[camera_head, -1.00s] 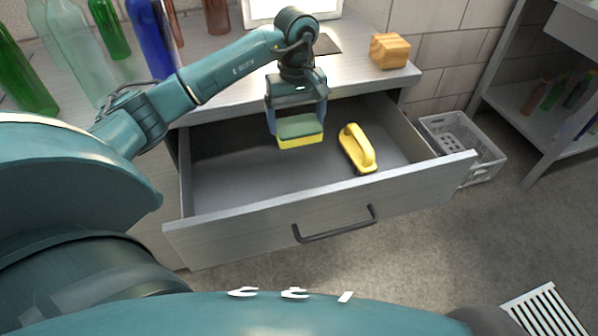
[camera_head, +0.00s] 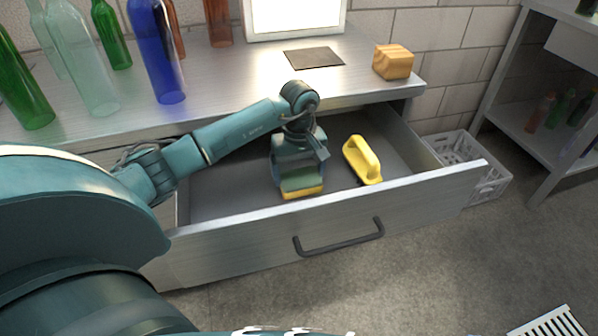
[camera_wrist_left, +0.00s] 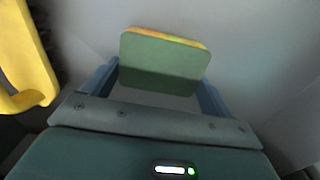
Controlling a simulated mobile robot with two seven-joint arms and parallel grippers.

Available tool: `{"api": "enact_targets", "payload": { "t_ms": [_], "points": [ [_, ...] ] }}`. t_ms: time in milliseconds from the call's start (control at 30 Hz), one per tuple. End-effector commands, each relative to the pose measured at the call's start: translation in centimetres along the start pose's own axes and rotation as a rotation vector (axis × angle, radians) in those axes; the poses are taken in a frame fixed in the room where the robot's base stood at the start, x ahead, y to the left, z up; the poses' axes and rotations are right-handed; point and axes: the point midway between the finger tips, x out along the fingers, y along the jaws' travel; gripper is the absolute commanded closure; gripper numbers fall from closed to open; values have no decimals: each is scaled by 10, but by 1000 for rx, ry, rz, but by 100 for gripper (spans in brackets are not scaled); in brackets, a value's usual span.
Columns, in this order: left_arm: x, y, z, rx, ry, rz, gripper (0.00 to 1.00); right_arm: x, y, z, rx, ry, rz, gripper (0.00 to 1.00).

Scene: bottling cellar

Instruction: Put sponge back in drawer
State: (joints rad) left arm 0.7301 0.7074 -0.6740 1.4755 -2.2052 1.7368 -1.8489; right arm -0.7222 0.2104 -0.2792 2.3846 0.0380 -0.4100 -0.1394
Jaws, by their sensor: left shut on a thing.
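The sponge (camera_head: 303,188), green on one side and yellow on the other, is low inside the open drawer (camera_head: 225,193). My left gripper (camera_head: 300,177) is shut on it, reaching down into the drawer. In the left wrist view the sponge (camera_wrist_left: 165,62) sits between the two blue-grey fingers. I cannot tell whether the sponge touches the drawer floor. My right gripper is not in view.
A yellow handled brush or scrubber (camera_head: 362,160) lies in the drawer, right of the sponge. Bottles (camera_head: 160,60) stand on the counter at left, and a wooden block (camera_head: 393,62) at right. A grey crate (camera_head: 470,160) is on the floor beside the drawer.

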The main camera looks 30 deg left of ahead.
Motion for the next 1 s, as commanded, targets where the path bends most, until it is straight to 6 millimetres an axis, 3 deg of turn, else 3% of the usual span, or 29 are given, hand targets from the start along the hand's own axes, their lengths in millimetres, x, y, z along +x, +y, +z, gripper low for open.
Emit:
{"api": "enact_targets", "payload": {
  "t_ms": [333,367,533,833,1000],
  "points": [
    [4,0,-1,0,2,2,33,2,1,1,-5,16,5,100],
    [3,0,-1,0,2,2,14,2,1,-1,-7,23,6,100],
    [2,0,-1,0,2,2,0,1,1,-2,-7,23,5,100],
    [-3,0,0,0,1,2,0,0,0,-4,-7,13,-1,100],
    [-29,0,-2,0,6,4,0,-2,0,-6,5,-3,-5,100]
  ]
}}
